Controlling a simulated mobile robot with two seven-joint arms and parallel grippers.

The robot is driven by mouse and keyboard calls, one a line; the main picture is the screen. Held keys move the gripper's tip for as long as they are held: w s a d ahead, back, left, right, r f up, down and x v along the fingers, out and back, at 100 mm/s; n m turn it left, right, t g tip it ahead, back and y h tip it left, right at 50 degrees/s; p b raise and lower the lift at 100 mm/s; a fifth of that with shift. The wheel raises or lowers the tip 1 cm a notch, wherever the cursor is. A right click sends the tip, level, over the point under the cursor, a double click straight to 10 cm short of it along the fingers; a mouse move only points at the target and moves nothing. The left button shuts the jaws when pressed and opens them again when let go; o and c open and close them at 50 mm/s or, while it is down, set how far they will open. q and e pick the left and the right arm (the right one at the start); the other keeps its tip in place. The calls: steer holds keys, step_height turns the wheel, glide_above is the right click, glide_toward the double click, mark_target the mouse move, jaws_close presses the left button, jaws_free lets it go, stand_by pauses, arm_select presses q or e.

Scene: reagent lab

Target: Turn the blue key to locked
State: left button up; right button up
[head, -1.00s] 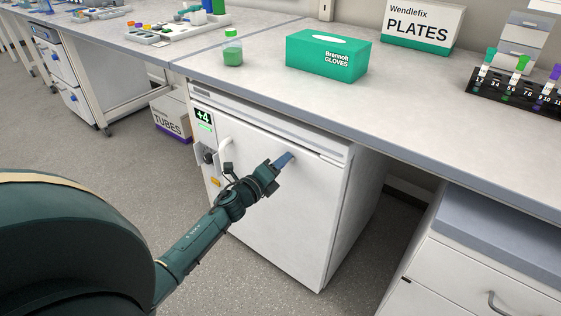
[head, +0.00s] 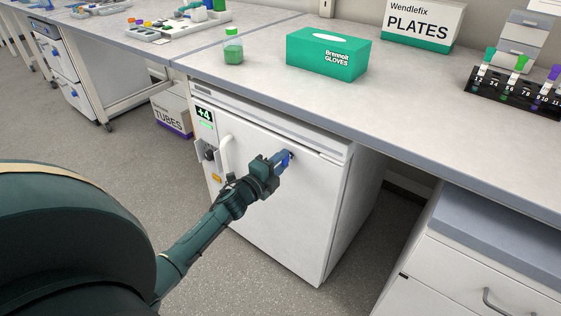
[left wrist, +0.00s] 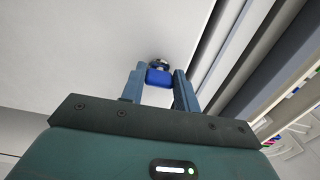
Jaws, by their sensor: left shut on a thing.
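The blue key (left wrist: 159,77) sits between the two fingers of my left gripper (left wrist: 158,90) in the left wrist view, with the round metal lock (left wrist: 158,63) just beyond it. In the head view my left gripper (head: 284,160) is at the upper part of the white fridge door (head: 270,220), shut on the blue key (head: 289,154). The key's shaft and the lock marks are too small or hidden to read. My right gripper is not in view.
The fridge has a white handle (head: 225,155) and a +4 display (head: 204,114) at its left. The bench top (head: 420,110) overhangs it, with a green glove box (head: 328,54) and a bottle (head: 233,46) above. Drawers (head: 480,260) stand at the right.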

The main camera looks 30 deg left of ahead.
arm_select(q)
steer(key=o, duration=1)
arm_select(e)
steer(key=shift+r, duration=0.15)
arm_select(q)
steer(key=s, duration=0.8)
steer(key=s+a+p, duration=0.1)
steer(key=s, duration=0.4)
steer(key=shift+s, duration=0.1)
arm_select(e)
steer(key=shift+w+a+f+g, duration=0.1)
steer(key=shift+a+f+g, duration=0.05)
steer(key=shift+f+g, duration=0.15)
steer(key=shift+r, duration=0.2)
